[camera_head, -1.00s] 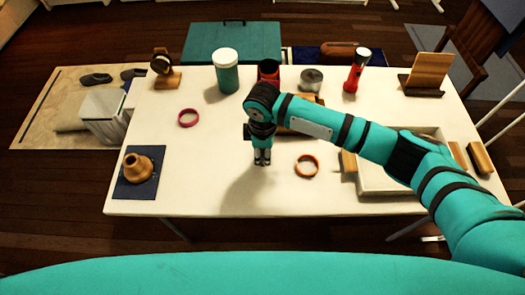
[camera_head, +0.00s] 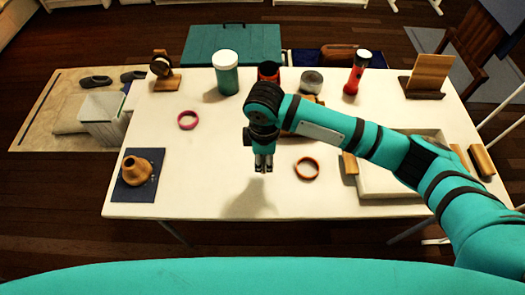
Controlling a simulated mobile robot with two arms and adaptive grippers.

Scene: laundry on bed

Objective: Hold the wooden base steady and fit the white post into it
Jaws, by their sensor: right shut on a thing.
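A tan wooden piece (camera_head: 138,170), round and tapering to an open neck, lies tilted on a dark blue mat (camera_head: 123,190) at the table's left front. It may be the wooden base; its neck points left. I cannot make out a white post against the pale table. My right gripper (camera_head: 263,166) points down above the middle of the table, well right of the wooden piece. Its fingers are close together on something too small to make out. My left gripper is out of view.
A teal jar (camera_head: 226,78), a metal tin (camera_head: 312,80) and a red flashlight (camera_head: 356,75) stand at the back. A pale tray (camera_head: 385,188) is at right. The front middle is clear.

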